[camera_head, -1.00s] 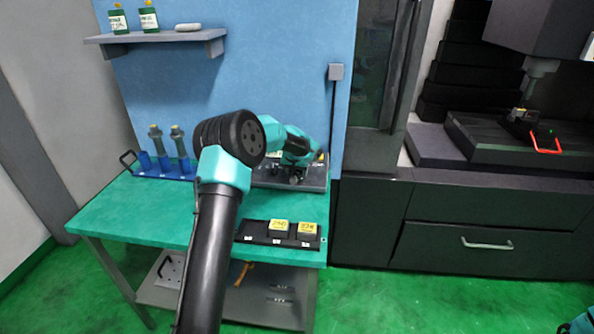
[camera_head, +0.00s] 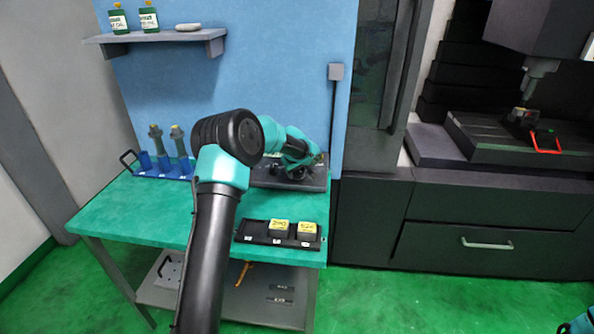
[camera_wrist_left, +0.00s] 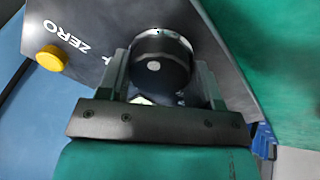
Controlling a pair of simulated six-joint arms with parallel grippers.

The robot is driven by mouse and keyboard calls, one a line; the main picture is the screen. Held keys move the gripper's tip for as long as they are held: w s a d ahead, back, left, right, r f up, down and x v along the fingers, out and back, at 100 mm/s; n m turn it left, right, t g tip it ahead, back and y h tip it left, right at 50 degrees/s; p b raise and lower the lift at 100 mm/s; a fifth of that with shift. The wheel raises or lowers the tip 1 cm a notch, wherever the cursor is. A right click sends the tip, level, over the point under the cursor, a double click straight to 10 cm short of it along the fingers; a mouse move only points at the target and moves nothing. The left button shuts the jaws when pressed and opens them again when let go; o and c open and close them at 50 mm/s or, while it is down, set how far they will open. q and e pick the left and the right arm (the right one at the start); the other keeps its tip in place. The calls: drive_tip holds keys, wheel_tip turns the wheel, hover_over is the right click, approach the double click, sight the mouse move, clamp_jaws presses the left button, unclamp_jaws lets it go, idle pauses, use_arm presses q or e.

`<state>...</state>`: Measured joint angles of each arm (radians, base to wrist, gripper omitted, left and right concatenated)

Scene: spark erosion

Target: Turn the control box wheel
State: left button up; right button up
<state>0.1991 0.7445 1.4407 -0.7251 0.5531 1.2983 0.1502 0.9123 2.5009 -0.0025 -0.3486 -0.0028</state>
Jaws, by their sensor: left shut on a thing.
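The control box (camera_head: 318,181) is a dark slab at the back right of the green table, partly hidden by my left arm. In the left wrist view the box face (camera_wrist_left: 93,20) carries the word ZERO and a yellow round button (camera_wrist_left: 51,58). The wheel is a dark round knob (camera_wrist_left: 160,62) with a pale dot on top. My left gripper (camera_wrist_left: 160,75) is shut on the wheel, one finger on each side of it. In the head view this gripper (camera_head: 297,172) is small and dark over the box. My right gripper is not in view.
A black tray (camera_head: 250,238) with two yellow-topped blocks lies at the table's front right. A blue rack (camera_head: 160,171) with upright tools stands at the back left. A shelf (camera_head: 155,37) with bottles hangs above. The large machine (camera_head: 470,220) stands to the right.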

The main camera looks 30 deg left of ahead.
use_arm(q)
drive_tip(key=n, duration=1.3)
drive_tip(key=shift+y, duration=0.4)
drive_tip(key=o, duration=0.9)
drive_tip(key=v, duration=1.7)
drive_tip(key=shift+r, duration=0.25)
